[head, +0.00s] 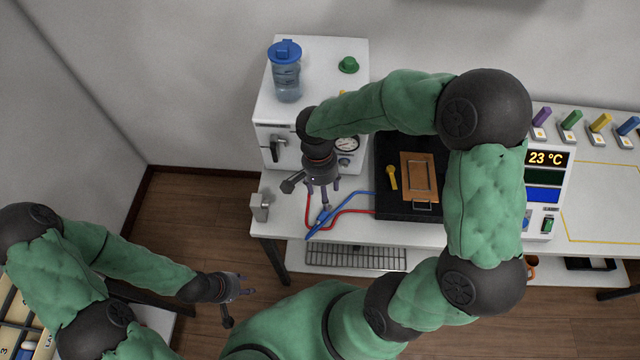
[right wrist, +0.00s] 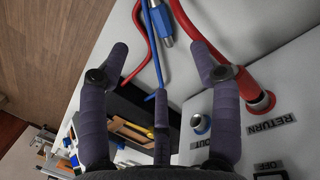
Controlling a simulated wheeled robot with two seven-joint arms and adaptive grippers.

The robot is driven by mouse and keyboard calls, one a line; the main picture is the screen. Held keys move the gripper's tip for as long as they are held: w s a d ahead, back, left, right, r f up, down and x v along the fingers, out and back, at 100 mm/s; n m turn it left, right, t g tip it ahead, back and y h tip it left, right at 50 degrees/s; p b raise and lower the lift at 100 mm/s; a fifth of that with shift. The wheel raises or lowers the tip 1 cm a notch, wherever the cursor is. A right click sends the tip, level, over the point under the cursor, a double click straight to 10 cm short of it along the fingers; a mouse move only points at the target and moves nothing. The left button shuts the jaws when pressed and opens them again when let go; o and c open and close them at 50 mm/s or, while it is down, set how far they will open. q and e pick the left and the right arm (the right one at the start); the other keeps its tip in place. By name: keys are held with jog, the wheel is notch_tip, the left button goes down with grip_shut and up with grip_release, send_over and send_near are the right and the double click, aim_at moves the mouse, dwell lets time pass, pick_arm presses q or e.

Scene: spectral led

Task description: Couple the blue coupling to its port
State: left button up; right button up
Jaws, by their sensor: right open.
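The blue coupling (right wrist: 161,22), a metal and blue fitting on the blue hose (right wrist: 153,5), lies on the white table at the top of the right wrist view. The port marked OUT (right wrist: 200,123), with a blue ring, is bare on the pale unit's face. My right gripper (right wrist: 160,62) is open and empty, its fingers spread, with the coupling beyond their tips. In the head view my right gripper (head: 324,198) is above the hoses, in front of the white unit (head: 307,110). My left gripper (head: 246,285) is open and empty over the floor.
A red hose (right wrist: 241,74) is plugged in at the RETURN label, close beside the OUT port. A bottle with a blue lid (head: 286,75) stands on the unit. A black tray (head: 393,203) lies to its right. A bracket (head: 260,207) stands at the table's left edge.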

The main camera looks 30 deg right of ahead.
jog(key=f, duration=0.3)
jog(key=s+f+b, duration=0.1)
jog(key=f, duration=0.1)
jog(key=f+b, duration=0.1)
jog(key=f, duration=0.2)
jog(key=shift+s+f, duration=0.25)
jog(key=shift+f, duration=0.1)
grip_shut()
jog(key=shift+c, duration=0.8)
grip_release()
notch_tip(320, 180, up, 12)
jog(key=w, duration=0.2)
jog(key=shift+f, duration=0.1)
